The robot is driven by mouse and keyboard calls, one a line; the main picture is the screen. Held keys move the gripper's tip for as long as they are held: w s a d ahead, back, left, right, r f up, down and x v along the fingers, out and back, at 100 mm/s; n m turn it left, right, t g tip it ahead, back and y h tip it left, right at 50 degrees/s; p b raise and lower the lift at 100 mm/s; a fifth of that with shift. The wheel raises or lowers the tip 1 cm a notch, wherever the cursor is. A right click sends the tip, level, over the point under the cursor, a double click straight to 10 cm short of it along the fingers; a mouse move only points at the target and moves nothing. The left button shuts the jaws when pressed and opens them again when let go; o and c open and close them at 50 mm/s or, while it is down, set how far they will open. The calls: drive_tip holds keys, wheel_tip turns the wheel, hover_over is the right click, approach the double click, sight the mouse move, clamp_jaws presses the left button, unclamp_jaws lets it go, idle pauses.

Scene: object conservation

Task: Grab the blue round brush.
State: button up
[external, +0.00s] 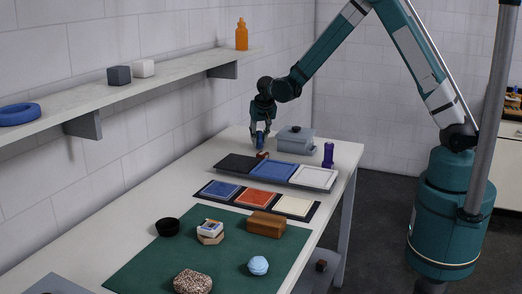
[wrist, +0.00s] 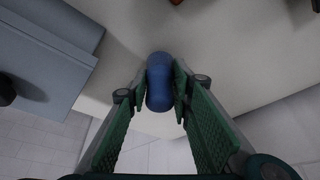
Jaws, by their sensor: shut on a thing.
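The blue round brush (wrist: 160,82) is a short, rounded blue piece between my fingers in the wrist view. My gripper (wrist: 161,95) is shut on it, with one green-padded finger against each side. In the external view, my gripper (external: 260,134) points down over the far end of the table, and the brush (external: 260,143) shows as a small blue patch between the fingers. Any bristles cannot be made out, and I cannot tell whether the brush touches the table.
A small red-brown object (external: 262,155) lies just below. Trays (external: 275,171) are nearer, then a green mat (external: 150,262) with several objects. A wall shelf (external: 170,72) runs left.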

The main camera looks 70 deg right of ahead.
drive_tip(key=shift+r, duration=4.6)
